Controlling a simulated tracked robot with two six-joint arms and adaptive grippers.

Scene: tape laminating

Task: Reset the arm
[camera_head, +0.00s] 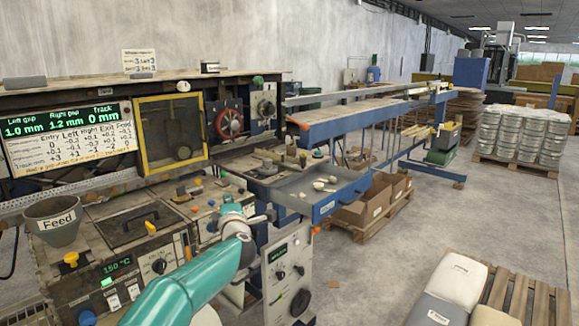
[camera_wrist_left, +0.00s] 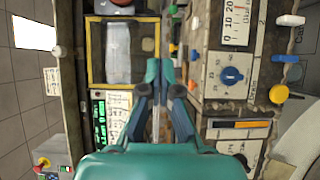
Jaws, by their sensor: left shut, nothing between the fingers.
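My left gripper (camera_head: 232,210) is at the end of the teal arm that comes up from the bottom of the head view, over the front of the machine's control bench. In the left wrist view my left gripper (camera_wrist_left: 160,72) has its two fingertips together, with nothing visible between them. It points at the machine, next to the yellow-framed window (camera_wrist_left: 124,52). The head view shows that window (camera_head: 171,132) behind and left of the gripper. My right gripper is not in view.
A grey feed cup (camera_head: 56,222) and a temperature panel (camera_head: 118,266) sit on the bench at left. A tray (camera_head: 312,198) with small parts lies right of the gripper. Stacked sacks (camera_head: 452,280) are at lower right.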

